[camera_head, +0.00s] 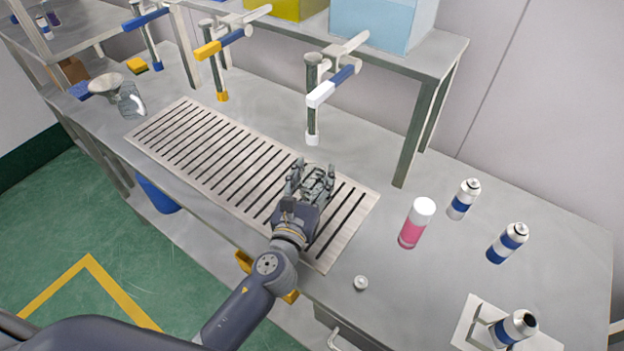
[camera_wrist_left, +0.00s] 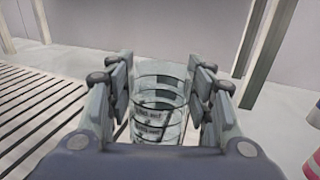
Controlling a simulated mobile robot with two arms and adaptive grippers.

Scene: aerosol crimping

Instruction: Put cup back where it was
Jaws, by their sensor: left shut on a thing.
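The cup is clear glass. In the left wrist view the cup (camera_wrist_left: 158,100) stands upright between the fingers of my left gripper (camera_wrist_left: 160,95), which is shut on it. There the cup is mostly hidden by the fingers. I cannot tell whether its base touches the grate. My right gripper is not in view.
A pink and white can (camera_head: 415,222) stands right of the grate, with blue and silver cans (camera_head: 463,199) (camera_head: 507,243) beyond. A small white cap (camera_head: 360,283) lies near the front edge. A clear glass container (camera_head: 131,100) and a funnel (camera_head: 106,85) are at the left. A shelf leg (camera_head: 417,140) stands behind.

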